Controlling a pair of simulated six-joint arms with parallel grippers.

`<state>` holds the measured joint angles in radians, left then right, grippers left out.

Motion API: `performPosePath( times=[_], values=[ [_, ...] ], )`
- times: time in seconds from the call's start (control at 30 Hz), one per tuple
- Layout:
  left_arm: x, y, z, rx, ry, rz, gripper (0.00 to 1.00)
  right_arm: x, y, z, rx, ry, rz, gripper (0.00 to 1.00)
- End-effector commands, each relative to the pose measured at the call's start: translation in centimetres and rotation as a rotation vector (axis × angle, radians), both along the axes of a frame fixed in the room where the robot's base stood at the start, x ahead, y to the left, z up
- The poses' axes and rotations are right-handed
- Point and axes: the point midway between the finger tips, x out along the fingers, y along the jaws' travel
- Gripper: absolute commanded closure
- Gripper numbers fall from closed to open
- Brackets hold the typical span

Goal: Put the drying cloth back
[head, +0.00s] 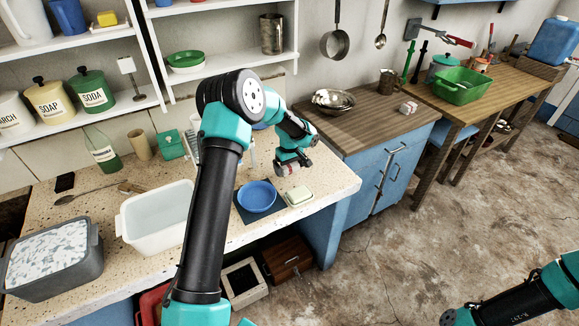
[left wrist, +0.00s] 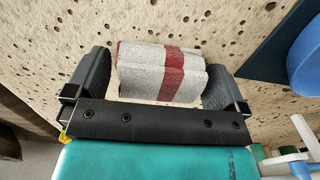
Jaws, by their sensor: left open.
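The drying cloth (left wrist: 140,76) is a folded grey bundle with a dark red stripe. In the left wrist view it lies on the speckled stone top between the two fingers of my left gripper (left wrist: 160,62). The fingers are open, one at each end of the cloth; a narrow gap shows at the left end, and I cannot tell whether the right finger touches. In the head view my left gripper (head: 287,168) is low over the stone top, behind the blue bowl, and largely hides the cloth. My right gripper is out of view; only part of that arm shows at lower right.
A blue bowl (head: 257,195) on a dark mat (head: 240,212) and a pale soap bar on a dish (head: 299,195) are close in front of the gripper. A white basin (head: 150,220) stands left. A wooden-topped blue cabinet (head: 365,125) stands right. The stone top's right end is clear.

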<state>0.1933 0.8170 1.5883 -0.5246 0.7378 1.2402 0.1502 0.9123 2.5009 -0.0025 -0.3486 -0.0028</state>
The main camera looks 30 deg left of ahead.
Motion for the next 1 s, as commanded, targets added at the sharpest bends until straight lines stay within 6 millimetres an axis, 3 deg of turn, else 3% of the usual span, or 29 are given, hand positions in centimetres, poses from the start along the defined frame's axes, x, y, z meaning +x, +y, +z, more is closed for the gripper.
performPosePath(
  times=[0.37,1.0],
  values=[
    [0.1,0.0,1.1,0.000,-0.004,0.001,0.01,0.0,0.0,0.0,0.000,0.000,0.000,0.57],
    [0.0,0.0,11.4,0.000,-0.001,0.001,0.01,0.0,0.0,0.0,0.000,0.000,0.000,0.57]
  ],
)
